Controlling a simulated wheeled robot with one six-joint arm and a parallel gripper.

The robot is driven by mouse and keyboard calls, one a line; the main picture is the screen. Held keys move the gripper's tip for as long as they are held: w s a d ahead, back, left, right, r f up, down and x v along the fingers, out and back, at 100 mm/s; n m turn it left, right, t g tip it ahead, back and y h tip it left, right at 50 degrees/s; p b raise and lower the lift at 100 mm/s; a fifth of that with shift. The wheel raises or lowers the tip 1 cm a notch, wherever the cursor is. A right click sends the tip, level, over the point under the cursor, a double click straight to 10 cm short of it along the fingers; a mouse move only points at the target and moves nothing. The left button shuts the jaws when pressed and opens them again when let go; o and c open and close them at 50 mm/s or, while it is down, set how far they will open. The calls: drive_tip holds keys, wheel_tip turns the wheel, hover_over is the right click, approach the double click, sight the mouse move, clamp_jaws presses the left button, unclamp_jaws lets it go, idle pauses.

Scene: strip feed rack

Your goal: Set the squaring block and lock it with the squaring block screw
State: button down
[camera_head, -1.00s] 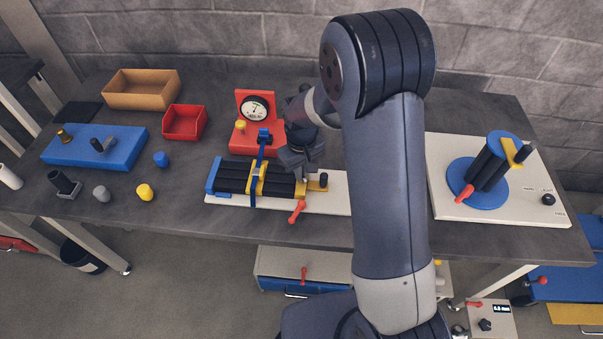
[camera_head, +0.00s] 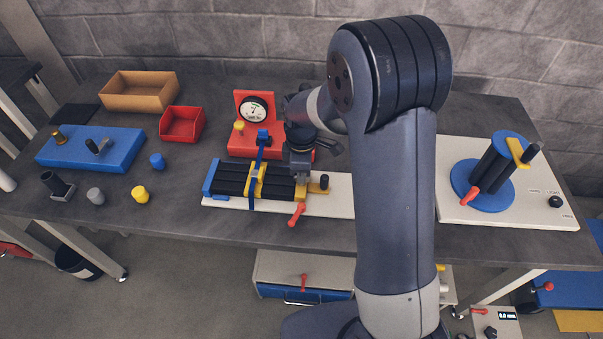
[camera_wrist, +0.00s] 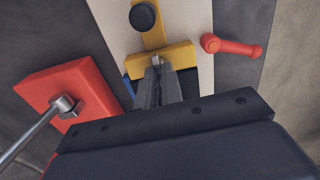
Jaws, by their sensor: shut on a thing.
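The squaring block (camera_wrist: 180,55) is a yellow crosspiece with a yellow tongue running away from it, at the right end of the black strips (camera_head: 232,178). A dark round knob (camera_wrist: 143,16), which looks like the squaring block screw, stands on the tongue; it also shows in the head view (camera_head: 324,182). My gripper (camera_wrist: 156,66) points down at the crosspiece, with its fingertips closed at the middle of its edge. The grip itself is small and partly hidden by the fingers. In the head view, my gripper (camera_head: 300,176) is above the strips' right end.
A red lever (camera_head: 297,214) stands at the fixture's front edge, close to the crosspiece. A red dial gauge stand (camera_head: 244,145) is just behind the strips. A white board (camera_head: 505,212) with a blue round fixture lies at right. Bins and a blue block (camera_head: 120,155) are at left.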

drive_tip(key=n, duration=0.5)
drive_tip(key=shift+b, duration=0.35)
drive_tip(key=shift+n, duration=0.3)
drive_tip(key=c, duration=1.6)
unclamp_jaws()
drive_tip(key=shift+o, duration=0.2)
drive_tip(key=shift+r, duration=0.15)
wheel_tip(320, 180, up, 11)
drive_tip(key=shift+f, duration=0.2)
